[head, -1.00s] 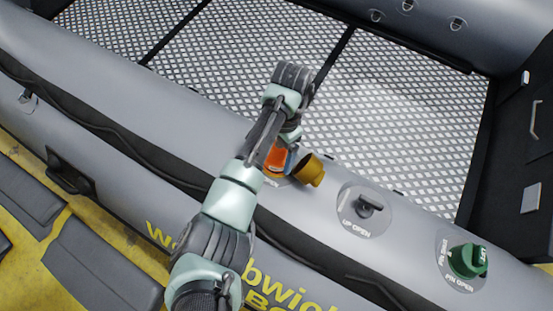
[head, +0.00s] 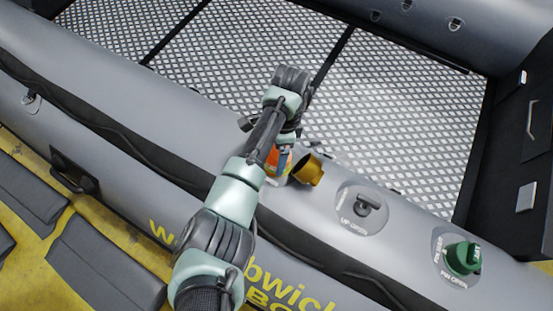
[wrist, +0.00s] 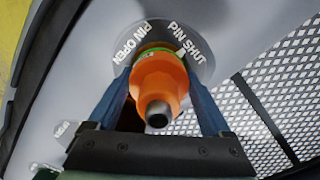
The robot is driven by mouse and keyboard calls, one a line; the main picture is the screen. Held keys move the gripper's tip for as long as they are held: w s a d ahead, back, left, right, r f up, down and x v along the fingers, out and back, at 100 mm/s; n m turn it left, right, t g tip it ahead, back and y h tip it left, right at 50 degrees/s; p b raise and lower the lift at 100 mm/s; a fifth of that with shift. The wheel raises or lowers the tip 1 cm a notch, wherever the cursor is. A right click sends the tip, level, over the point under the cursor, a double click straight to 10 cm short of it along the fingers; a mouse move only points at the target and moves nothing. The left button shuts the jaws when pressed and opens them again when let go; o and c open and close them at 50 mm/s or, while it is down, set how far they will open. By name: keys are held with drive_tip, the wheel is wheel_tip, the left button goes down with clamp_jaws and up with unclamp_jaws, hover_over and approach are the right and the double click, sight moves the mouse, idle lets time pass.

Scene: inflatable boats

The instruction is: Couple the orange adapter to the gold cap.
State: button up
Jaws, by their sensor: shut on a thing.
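The orange adapter (wrist: 160,82) is between the two blue fingers of my gripper (wrist: 162,72) in the wrist view, with its dark, hollow nozzle end towards the camera. My gripper is shut on it. A green rim shows behind its far end, over a round grey plate (wrist: 200,42) marked PIN OPEN and PIN SHUT. In the head view a strip of the adapter (head: 276,160) shows beside my arm, which hides the rest. The gold cap (head: 308,170) is tilted just to its right on the grey tube. I cannot tell whether the two touch.
The patterned deck (head: 400,110) behind is clear. A black box (head: 520,140) stands at the right edge.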

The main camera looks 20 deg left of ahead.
drive_tip(key=shift+f+m, duration=0.1)
drive_tip(key=shift+m, duration=1)
drive_tip(key=o, duration=1.2)
drive_tip(key=r+p, duration=0.1)
drive_tip(key=r, duration=0.3)
drive_tip(key=w+r+p, duration=0.1)
drive_tip(key=r+p, duration=0.1)
drive_tip(key=r, duration=0.2)
drive_tip(key=w+r+p, duration=0.1)
drive_tip(key=r, duration=0.3)
drive_tip(key=shift+w+d+r, duration=0.25)
drive_tip(key=shift+d+r, duration=0.05)
drive_tip(key=shift+r, duration=0.05)
